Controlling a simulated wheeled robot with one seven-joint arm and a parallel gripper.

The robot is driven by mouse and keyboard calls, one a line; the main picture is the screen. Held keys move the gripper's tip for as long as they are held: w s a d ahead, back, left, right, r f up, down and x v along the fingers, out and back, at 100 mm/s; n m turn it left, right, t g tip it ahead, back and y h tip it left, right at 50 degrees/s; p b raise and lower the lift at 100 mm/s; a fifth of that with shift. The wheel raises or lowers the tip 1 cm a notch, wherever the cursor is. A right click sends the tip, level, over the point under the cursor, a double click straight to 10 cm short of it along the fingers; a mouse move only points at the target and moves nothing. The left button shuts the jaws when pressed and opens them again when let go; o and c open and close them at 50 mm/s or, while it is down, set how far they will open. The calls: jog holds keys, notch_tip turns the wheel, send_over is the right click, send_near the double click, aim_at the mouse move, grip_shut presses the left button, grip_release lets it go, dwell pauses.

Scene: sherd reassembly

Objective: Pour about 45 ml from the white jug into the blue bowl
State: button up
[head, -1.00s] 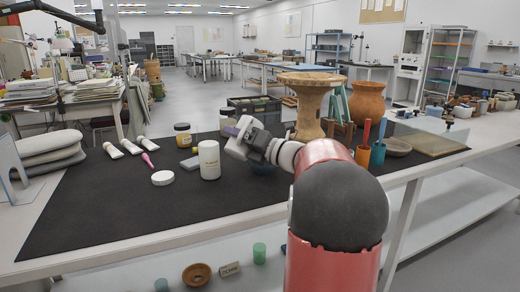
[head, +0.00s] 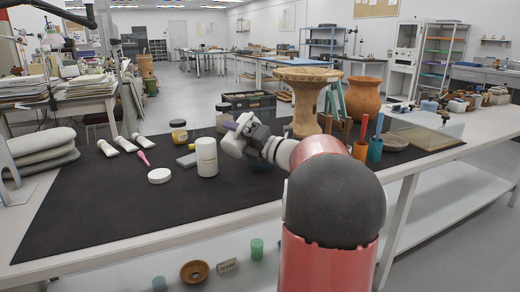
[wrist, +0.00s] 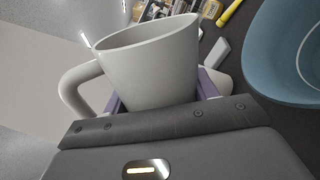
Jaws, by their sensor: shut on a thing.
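The white jug (wrist: 150,65) fills the middle of the wrist view, with its handle (wrist: 78,88) at the left. My gripper (wrist: 160,103) is shut on the jug body, with purple finger pads at either side. Its contents do not show. The blue bowl (wrist: 270,50) is at the upper right of the wrist view, apart from the jug and cut off by the frame edge. In the head view, the jug (head: 232,146) is held above the dark mat, and it looks tilted. The bowl is mostly hidden behind my arm there.
A wooden pedestal (head: 305,100) and an orange cup (head: 360,151) stand beyond my arm. The mat's front left is clear.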

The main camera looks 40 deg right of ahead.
jog(key=shift+m, duration=0.3)
jog(key=shift+d+r+m, duration=0.1)
jog(key=shift+d+m, duration=0.2)
dwell(0.8)
jog(key=shift+r+m+p, duration=0.25)
jog(key=shift+m+p, duration=0.1)
jog(key=shift+m, duration=0.15)
dwell(1.0)
